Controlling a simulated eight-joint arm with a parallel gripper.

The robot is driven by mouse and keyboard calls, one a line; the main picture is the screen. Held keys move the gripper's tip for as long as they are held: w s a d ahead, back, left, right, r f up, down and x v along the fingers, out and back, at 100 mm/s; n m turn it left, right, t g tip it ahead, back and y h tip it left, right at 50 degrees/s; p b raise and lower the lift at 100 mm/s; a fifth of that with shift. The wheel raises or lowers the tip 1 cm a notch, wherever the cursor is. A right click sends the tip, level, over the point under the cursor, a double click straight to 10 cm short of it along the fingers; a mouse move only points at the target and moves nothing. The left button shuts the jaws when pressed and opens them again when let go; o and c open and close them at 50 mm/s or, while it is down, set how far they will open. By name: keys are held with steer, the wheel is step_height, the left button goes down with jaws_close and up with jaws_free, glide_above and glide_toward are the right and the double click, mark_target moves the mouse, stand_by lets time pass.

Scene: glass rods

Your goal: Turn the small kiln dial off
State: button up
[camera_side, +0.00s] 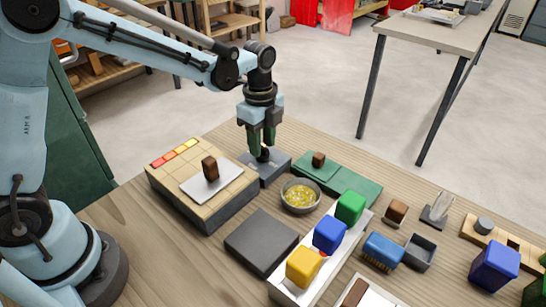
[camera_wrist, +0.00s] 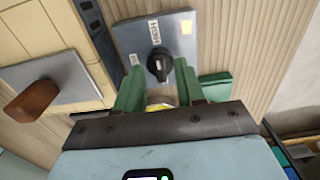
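The kiln dial (camera_wrist: 160,62) is a black round knob with a raised grip, mounted on a grey control plate (camera_wrist: 133,38). A small white label with dark lettering sits just above it in the wrist view, and a pale lit square (camera_wrist: 186,27) is at the plate's upper right. I cannot clearly tell the dial's exact setting. In the side view the plate (camera_side: 280,172) lies beside the tan-topped block. My gripper (camera_side: 262,147) points down over it, and its green fingers (camera_wrist: 159,75) are open, one on each side of the dial. Contact with it is not clear.
The tan-topped block (camera_side: 232,190) carries a white plate with a brown piece (camera_side: 210,168). A bowl of yellow bits (camera_side: 300,196) stands close to the control plate. A green mat (camera_side: 358,187) and a tray with coloured blocks (camera_side: 328,236) lie to the right.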

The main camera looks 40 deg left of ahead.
steer(key=shift+f, duration=0.1)
steer(key=shift+c, duration=0.3)
jaws_close()
